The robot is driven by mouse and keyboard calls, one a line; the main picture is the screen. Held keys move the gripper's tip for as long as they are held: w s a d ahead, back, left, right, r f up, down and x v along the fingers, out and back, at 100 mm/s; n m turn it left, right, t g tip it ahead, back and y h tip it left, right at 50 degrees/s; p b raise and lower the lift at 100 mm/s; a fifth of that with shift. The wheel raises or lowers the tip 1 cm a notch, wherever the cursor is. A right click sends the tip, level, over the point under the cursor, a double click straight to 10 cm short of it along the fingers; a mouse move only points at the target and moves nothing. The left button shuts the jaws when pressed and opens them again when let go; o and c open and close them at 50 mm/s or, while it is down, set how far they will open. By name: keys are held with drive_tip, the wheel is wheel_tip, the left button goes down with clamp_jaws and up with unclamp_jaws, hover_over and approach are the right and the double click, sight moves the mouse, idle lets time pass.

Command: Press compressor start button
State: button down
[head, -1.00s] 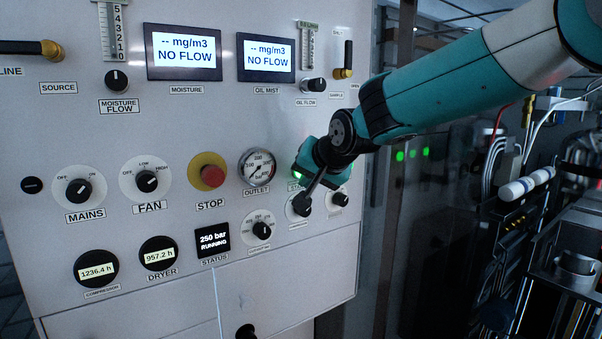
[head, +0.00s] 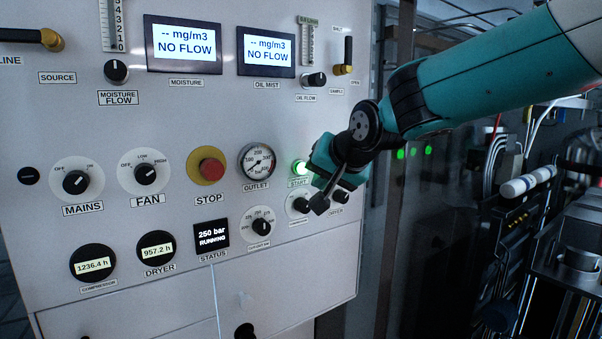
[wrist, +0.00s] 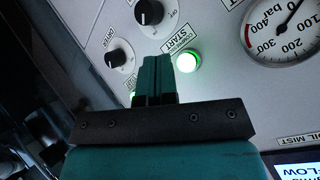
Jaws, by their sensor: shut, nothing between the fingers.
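The start button (head: 301,167) is a round button glowing green on the white panel, above its START label and right of the outlet gauge. It also shows in the wrist view (wrist: 188,61), just right of my fingertips. My gripper (wrist: 170,63) is shut and empty, its teal fingers together. In the head view my gripper (head: 318,163) is just right of the button, apart from the panel as far as I can tell. It partly covers the panel there. The status display (head: 212,236) reads 250 bar RUNNING.
A red stop button (head: 211,171) on a yellow ring sits left of the outlet gauge (head: 257,161). Dark selector knobs (head: 300,205) are below the start button. Pipes and equipment (head: 520,190) stand right of the panel.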

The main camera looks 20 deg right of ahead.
drive_tip(key=shift+s+d+b, duration=0.15)
drive_tip(key=shift+s+d, duration=0.05)
drive_tip(key=shift+s, duration=0.4)
drive_tip(key=shift+s+d+b, duration=0.15)
drive_tip(key=shift+s, duration=0.4)
drive_tip(key=s+a+f+n+g+b, duration=0.1)
drive_tip(key=s+f+n+g, duration=0.2)
drive_tip(key=s, duration=0.6)
drive_tip(key=s+a+f+n+g+y+b, duration=0.1)
drive_tip(key=s+f+n+g, duration=0.3)
drive_tip(key=s+f, duration=0.4)
drive_tip(key=s+a+f+n+g+b, duration=0.2)
drive_tip(key=s+f+n, duration=0.3)
drive_tip(key=s, duration=0.7)
drive_tip(key=shift+a+f+g+y, duration=0.4)
drive_tip(key=shift+f+g, duration=0.15)
drive_tip(key=shift+g, duration=0.15)
drive_tip(key=shift+w+a, duration=0.1)
drive_tip(key=shift+a, duration=0.1)
drive_tip(key=shift+s, duration=0.25)
